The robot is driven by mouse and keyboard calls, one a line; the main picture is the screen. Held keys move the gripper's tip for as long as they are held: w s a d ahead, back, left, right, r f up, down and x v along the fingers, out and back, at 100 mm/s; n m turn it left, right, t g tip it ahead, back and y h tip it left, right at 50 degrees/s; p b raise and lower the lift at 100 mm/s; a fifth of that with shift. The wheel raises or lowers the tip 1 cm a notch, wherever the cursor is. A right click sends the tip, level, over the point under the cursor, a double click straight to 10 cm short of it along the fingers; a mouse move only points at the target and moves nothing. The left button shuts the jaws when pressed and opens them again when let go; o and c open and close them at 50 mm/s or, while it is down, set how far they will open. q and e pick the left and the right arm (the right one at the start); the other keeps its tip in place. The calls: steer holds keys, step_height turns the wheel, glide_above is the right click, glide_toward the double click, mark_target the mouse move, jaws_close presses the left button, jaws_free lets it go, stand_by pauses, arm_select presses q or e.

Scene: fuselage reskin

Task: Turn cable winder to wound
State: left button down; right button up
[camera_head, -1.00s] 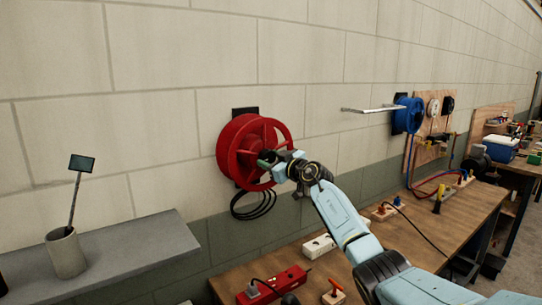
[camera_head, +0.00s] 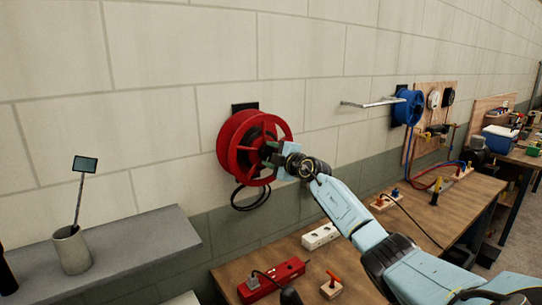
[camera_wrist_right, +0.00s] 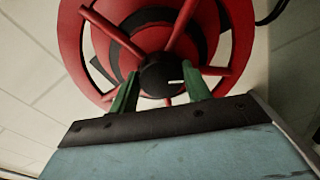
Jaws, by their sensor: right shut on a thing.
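The red cable winder (camera_head: 228,146) is a spoked reel mounted on the wall, with black cable on its drum. A black cable loop (camera_head: 250,205) hangs under it. My right gripper (camera_head: 270,153) is at the front of the reel. In the right wrist view, the green fingers of the right gripper (camera_wrist_right: 162,78) are on either side of the black round hub (camera_wrist_right: 166,74) and shut on it. Red spokes of the winder (camera_wrist_right: 101,22) spread around the hub. The gripper hides part of the reel's right side. My left gripper is not in view.
A wooden workbench (camera_head: 345,245) below holds a red power strip (camera_head: 270,282) and a white socket block (camera_head: 320,236). A grey shelf (camera_head: 140,245) with a cup (camera_head: 71,250) stands at left. A blue reel (camera_head: 407,107) and a metal bracket (camera_head: 370,103) are on the wall at right.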

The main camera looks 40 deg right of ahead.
steer(key=n, duration=1)
steer(key=shift+a+h, duration=0.1)
steer(key=shift+h, duration=0.3)
steer(key=n, duration=0.5)
steer(key=shift+n, duration=0.3)
steer(key=n, duration=0.2)
steer(key=shift+n+h, duration=0.3)
steer(key=shift+a+n+b, duration=0.1)
steer(key=shift+n+b, duration=0.45)
steer(key=shift+n, duration=0.25)
steer(key=n+b, duration=0.1)
steer(key=n, duration=0.1)
steer(key=shift+f+n, duration=0.15)
steer(key=shift+n, duration=0.25)
steer(key=n+b, duration=0.2)
steer(key=shift+n+t+b, duration=0.3)
steer(key=shift+n+b, duration=0.05)
steer(key=shift+n, duration=0.05)
steer(key=n+b, duration=0.4)
steer(key=shift+f+n, duration=0.15)
steer(key=shift+n, duration=0.15)
steer(key=n+b, duration=0.2)
steer(key=shift+n+b, duration=0.35)
steer(key=shift+n, duration=0.05)
steer(key=n+b, duration=0.1)
steer(key=n, duration=0.2)
steer(key=shift+n, duration=0.4)
steer(key=shift+n+y+b, duration=0.4)
steer(key=shift+n+y, duration=0.1)
steer(key=shift+n, duration=1.8)
